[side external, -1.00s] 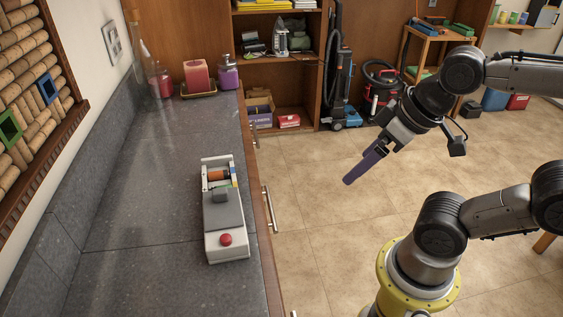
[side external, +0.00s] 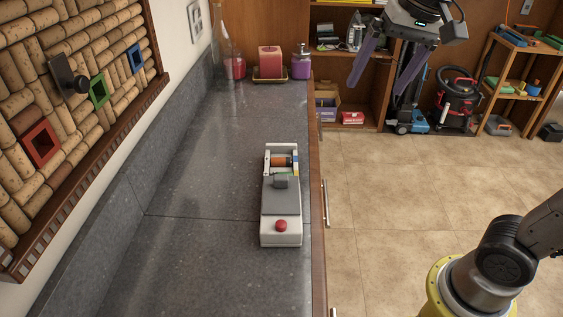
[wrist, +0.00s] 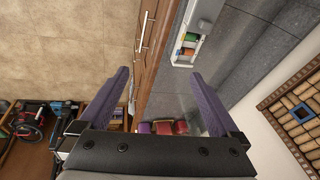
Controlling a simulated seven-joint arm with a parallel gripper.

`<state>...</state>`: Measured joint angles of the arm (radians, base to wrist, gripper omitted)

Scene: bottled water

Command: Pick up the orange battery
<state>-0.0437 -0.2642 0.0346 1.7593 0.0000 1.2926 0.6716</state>
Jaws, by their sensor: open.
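The orange battery (side external: 283,161) sits in the open compartment at the far end of a white and grey device (side external: 282,231) with a red button, on the dark counter. In the wrist view, the device (wrist: 207,14) shows at the top right, with the orange battery (wrist: 187,51) among small coloured pieces. My gripper (side external: 382,85) has two purple fingers spread apart with nothing between them. It is in the air at the upper right, clear of the device. In the wrist view, my gripper (wrist: 160,73) is open, with the device beyond the right fingertip.
The counter (side external: 190,170) is clear around the device. A red candle (side external: 270,62), a purple bottle (side external: 301,62) and a glass bottle stand at its far end. A cork board (side external: 75,85) hangs on the left wall. Shelves and vacuum cleaners stand at the back right.

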